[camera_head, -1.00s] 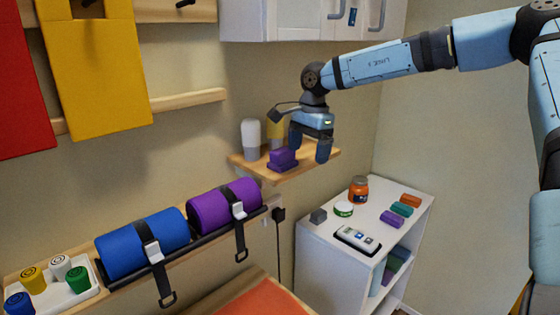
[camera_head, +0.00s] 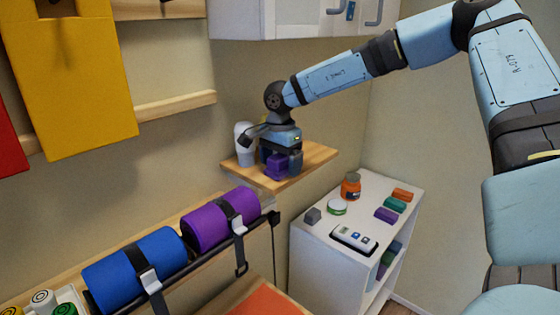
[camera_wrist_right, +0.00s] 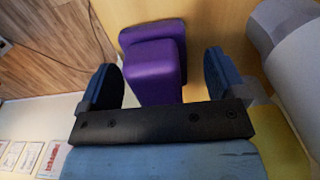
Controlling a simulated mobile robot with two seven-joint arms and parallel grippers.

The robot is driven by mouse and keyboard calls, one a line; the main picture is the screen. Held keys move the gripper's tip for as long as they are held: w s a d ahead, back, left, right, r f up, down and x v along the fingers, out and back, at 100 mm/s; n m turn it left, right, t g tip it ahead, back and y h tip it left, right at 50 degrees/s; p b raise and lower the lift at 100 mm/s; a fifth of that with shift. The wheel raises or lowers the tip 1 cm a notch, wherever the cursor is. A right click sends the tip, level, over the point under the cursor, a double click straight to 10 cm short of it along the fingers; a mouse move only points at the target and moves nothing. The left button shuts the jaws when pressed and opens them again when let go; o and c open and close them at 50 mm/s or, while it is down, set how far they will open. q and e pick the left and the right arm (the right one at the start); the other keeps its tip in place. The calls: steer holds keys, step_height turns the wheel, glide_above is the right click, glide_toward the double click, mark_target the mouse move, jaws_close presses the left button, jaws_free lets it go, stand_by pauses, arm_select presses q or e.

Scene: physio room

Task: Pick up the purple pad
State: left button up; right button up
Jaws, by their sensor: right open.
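The purple pad (camera_head: 277,168) sits on a small wooden wall shelf (camera_head: 316,160). In the right wrist view the purple shape has a block (camera_wrist_right: 155,72) nearer me and a wider part (camera_wrist_right: 150,33) beyond it. My right gripper (camera_head: 281,160) is right at the pad, pointing down, with its jaws open. In the wrist view the nearer block lies between the two fingers (camera_wrist_right: 163,80), with a visible gap on each side. In the head view the gripper hides the pad's top. My left gripper is not in view.
A white-and-grey bottle (camera_head: 244,145) stands close left of the gripper; a grey-white cylinder (camera_wrist_right: 290,60) crowds the wrist view's right. Below right, a white cabinet (camera_head: 312,250) holds an orange jar (camera_head: 351,187), a remote-like device (camera_head: 354,239) and small coloured blocks. Purple (camera_head: 205,228) and blue (camera_head: 130,270) rolls hang lower left.

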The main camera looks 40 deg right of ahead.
steer(key=shift+s+f, duration=0.1)
steer(key=shift+f, duration=0.2)
steer(key=shift+c, duration=0.7)
steer(key=c, duration=0.9)
